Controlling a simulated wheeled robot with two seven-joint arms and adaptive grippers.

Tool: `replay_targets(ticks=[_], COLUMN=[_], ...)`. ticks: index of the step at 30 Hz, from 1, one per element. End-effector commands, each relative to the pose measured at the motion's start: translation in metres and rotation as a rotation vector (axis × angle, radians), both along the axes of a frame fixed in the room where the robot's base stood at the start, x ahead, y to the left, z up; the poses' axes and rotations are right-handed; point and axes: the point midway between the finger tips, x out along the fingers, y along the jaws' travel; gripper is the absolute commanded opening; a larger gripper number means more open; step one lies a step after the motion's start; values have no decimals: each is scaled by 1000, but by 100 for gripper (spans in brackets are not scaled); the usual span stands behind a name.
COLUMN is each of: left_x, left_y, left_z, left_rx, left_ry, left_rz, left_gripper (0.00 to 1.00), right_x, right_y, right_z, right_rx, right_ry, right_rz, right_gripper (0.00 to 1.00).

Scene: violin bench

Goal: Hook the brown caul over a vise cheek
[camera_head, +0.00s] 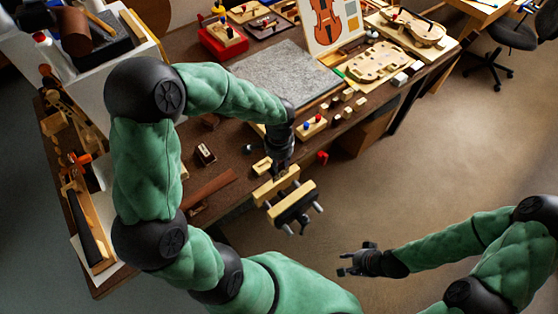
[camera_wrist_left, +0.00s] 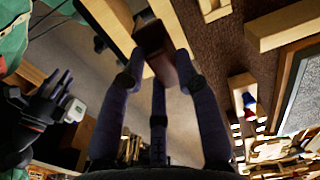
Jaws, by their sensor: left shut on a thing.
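My left gripper (camera_head: 280,170) points down above the bench vise at the bench's front edge. The vise has a pale inner wooden cheek (camera_head: 268,189) and an outer cheek (camera_head: 292,203) with a dark body. In the left wrist view the left gripper (camera_wrist_left: 160,72) is shut on the brown caul (camera_wrist_left: 154,37), a dark reddish-brown block, beside the pale vise wood (camera_wrist_left: 108,22). I cannot tell whether the caul touches a cheek. In the head view the caul is mostly hidden by the fingers. My right gripper (camera_head: 357,262) is empty, its fingers apart, over the floor right of the vise.
A reddish-brown strip (camera_head: 212,189) and small wooden blocks lie on the bench left of the vise. A small tray with red and blue pegs (camera_head: 311,127) and a grey mat (camera_head: 272,72) lie behind.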

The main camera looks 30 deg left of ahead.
Motion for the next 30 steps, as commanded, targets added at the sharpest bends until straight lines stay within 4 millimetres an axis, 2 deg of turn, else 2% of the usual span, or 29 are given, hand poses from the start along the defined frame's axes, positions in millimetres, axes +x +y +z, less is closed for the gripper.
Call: replay_targets(ticks=[30], left_x=[0], left_y=[1], left_z=[-87], left_rx=[0], left_ry=[0], left_rz=[0], left_gripper=[0], right_x=[0], right_y=[0], right_z=[-67], right_rx=[0], right_ry=[1], right_rz=[0], right_gripper=[40])
